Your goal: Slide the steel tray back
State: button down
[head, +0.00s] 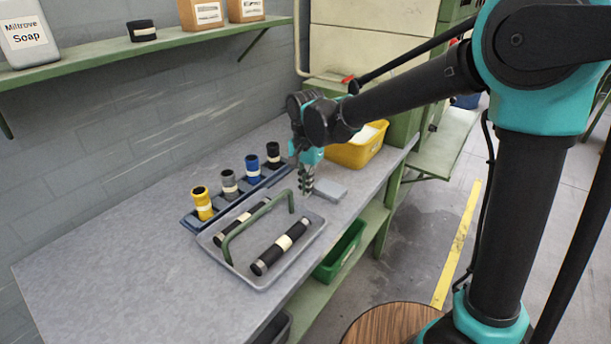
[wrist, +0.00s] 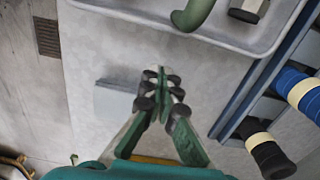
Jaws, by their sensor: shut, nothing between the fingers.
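The steel tray (head: 266,282) sits on the grey workbench, with a green arched handle (head: 232,233) across it. Two black rolls with pale bands lie in it, one (head: 281,247) in front of the handle and one (head: 241,223) behind. My gripper (head: 306,190) is shut and empty, pointing down just beyond the tray's far right end. In the wrist view my gripper (wrist: 160,77) shows its fingertips together over bare bench, apart from the tray's rim (wrist: 160,24). How high the fingertips are above the bench is hard to tell.
A blue rack (head: 190,222) with yellow, grey, blue and black rolls stands behind the tray. A flat grey block (head: 329,190) lies beside my gripper. A yellow bin (head: 354,152) stands farther back. The bench's left part is clear.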

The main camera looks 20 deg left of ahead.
aim_at(218, 288)
notch_tip(218, 288, down, 2)
jog(key=shift+s+a+f, duration=0.1)
jog(key=shift+s+a, duration=0.05)
jog(key=shift+s, duration=0.4)
jog(key=shift+s+a+f, duration=0.1)
jog(key=shift+s+a, duration=0.05)
jog(key=shift+s, duration=0.4)
jog(key=shift+s+a, duration=0.1)
jog(key=shift+s, duration=0.25)
jog(key=shift+s+a, duration=0.15)
jog(key=shift+s, duration=0.35)
jog(key=s+a, duration=0.3)
jog(key=s, duration=0.6)
jog(key=s+a, duration=0.3)
jog(key=s, duration=0.7)
jog(key=s+a, duration=0.3)
jog(key=s, duration=0.7)
jog(key=shift+s, duration=0.1)
